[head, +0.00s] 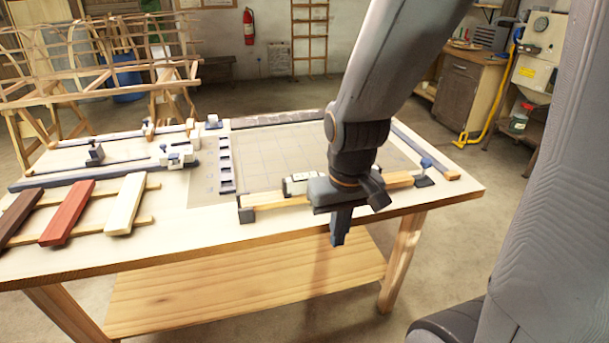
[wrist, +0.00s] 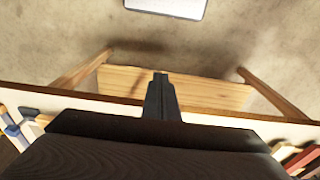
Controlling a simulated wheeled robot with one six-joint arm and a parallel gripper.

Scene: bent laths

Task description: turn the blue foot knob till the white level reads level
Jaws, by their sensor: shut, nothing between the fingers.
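The blue foot knob (head: 427,163) stands on a dark foot at the right end of a wooden beam (head: 275,203) near the table's front. The white level (head: 300,184) lies along the beam, partly hidden by my wrist; its reading is too small to make out. My gripper (head: 338,241) is shut and empty, fingers pointing down. In the head view it overlaps the table's front edge, left of the knob and clear of it. In the wrist view the shut fingers (wrist: 160,80) show against the lower shelf. A small blue piece at that view's left edge may be the knob.
Brown, red (head: 68,212) and white laths lie on strips at the table's left. A blue-grey rail (head: 105,172) with white blocks is behind them. A gridded board (head: 285,150) lies behind the beam. The table front (head: 230,243) is clear.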

